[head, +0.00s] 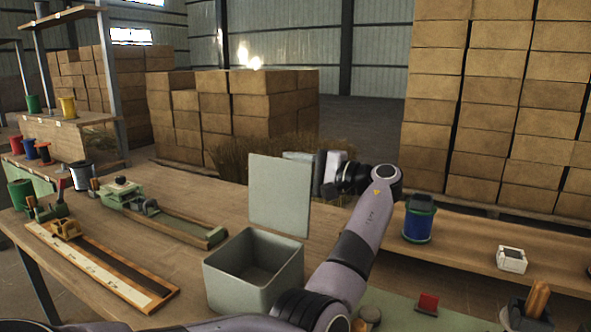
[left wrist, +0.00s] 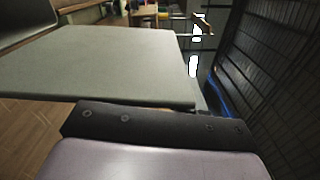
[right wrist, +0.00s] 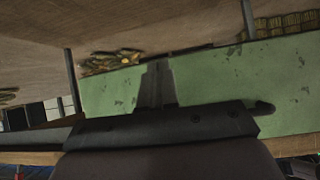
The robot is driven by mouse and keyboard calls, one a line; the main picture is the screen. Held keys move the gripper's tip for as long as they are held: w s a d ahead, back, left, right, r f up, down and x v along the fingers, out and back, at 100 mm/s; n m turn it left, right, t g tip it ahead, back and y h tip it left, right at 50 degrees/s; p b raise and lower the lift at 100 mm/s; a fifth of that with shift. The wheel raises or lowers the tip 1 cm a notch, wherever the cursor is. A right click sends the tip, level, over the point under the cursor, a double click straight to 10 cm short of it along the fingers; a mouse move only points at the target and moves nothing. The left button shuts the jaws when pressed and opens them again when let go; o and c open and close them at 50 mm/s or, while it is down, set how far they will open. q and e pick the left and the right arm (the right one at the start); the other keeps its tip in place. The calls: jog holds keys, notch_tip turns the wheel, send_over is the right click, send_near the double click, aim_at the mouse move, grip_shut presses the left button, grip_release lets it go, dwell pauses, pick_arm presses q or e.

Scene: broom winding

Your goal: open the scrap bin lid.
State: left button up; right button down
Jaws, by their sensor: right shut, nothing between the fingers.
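The scrap bin (head: 225,285) is a square grey-green box on the wooden bench, and I can see into its open top. Its lid (head: 279,195) is a flat grey-green panel standing about upright at the bin's back edge. My left gripper (head: 318,170) is just behind and to the right of the lid, with its fingertips partly hidden; contact is unclear. In the left wrist view the lid (left wrist: 100,65) fills much of the picture, and the fingers do not show clearly. My right gripper (right wrist: 157,85) shows in the right wrist view, shut and empty near a green surface (right wrist: 225,85).
A wooden tray (head: 100,265) and a green clamp device (head: 160,212) lie left of the bin. A blue and green pot (head: 418,220) and a small white box (head: 512,259) stand to the right. My left arm crosses right of the bin.

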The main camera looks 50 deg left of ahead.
pick_arm(q)
jog(key=shift+f, duration=0.2)
jog(key=shift+w+d, duration=0.15)
jog(key=shift+d, duration=0.2)
jog(key=v, duration=0.6)
jog(key=shift+d+b, duration=0.25)
jog(key=shift+b, duration=0.15)
pick_arm(e)
jog(key=shift+f, duration=0.25)
pick_arm(q)
jog(key=shift+r, duration=0.1)
pick_arm(e)
jog(key=shift+w, duration=0.1)
